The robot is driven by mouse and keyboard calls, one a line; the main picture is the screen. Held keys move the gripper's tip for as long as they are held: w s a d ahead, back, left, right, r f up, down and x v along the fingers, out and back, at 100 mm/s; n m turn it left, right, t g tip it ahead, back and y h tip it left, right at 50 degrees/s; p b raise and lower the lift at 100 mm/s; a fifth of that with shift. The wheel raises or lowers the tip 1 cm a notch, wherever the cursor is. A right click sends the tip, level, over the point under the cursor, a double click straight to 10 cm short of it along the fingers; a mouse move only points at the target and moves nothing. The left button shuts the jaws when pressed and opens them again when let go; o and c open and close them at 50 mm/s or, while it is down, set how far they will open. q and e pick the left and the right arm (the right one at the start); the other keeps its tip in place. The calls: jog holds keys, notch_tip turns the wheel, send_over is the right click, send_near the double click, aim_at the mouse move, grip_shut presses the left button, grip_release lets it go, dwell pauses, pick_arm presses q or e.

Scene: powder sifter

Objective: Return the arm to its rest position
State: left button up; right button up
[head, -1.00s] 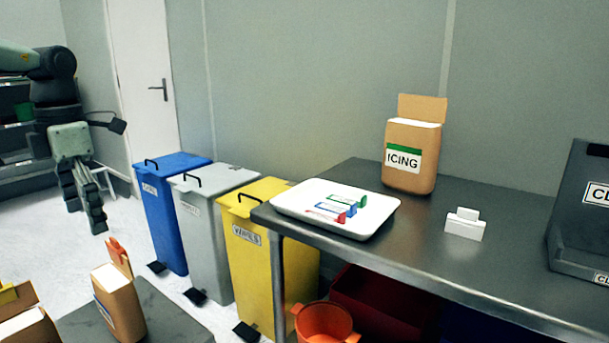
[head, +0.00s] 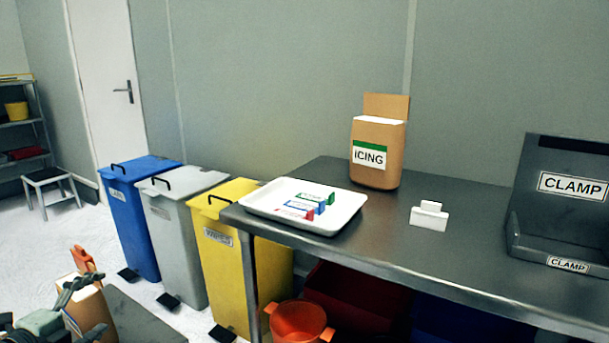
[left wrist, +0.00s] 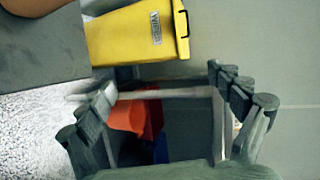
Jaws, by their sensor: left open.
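My left gripper (head: 82,308) is low at the bottom left corner of the head view, in front of a brown bag with an orange clip (head: 88,262). Its fingers are apart, with nothing seen held between them. In the left wrist view the open gripper (left wrist: 152,84) shows its two fingers spread wide, with an orange pot (left wrist: 127,116) and the yellow bin (left wrist: 135,35) beyond. Most of my left arm is out of the picture. My right gripper is not in view.
A steel table (head: 430,262) holds a white tray (head: 262,213) with small colored clips, an ICING bag (head: 377,152), a white block (head: 429,216) and a CLAMP holder (head: 560,185). Blue (head: 137,235), grey (head: 186,255) and yellow bins (head: 225,272) stand left.

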pick_arm(q)
jog(key=s+f+n+g+y, duration=0.3)
jog(key=s+f+n+y, duration=0.25)
jog(key=f+n, duration=0.4)
jog(key=s+d+f+n+g+h, duration=0.2)
jog(key=s+d+f+n+g, duration=0.6)
jog(key=s+d+f, duration=0.9)
jog(key=shift+s+d+f+g, duration=0.2)
jog(key=shift+s+d+g, duration=0.2)
jog(key=shift+s+d, duration=0.55)
jog(key=shift+s+a+h, duration=0.2)
jog(key=shift+a+h, duration=0.05)
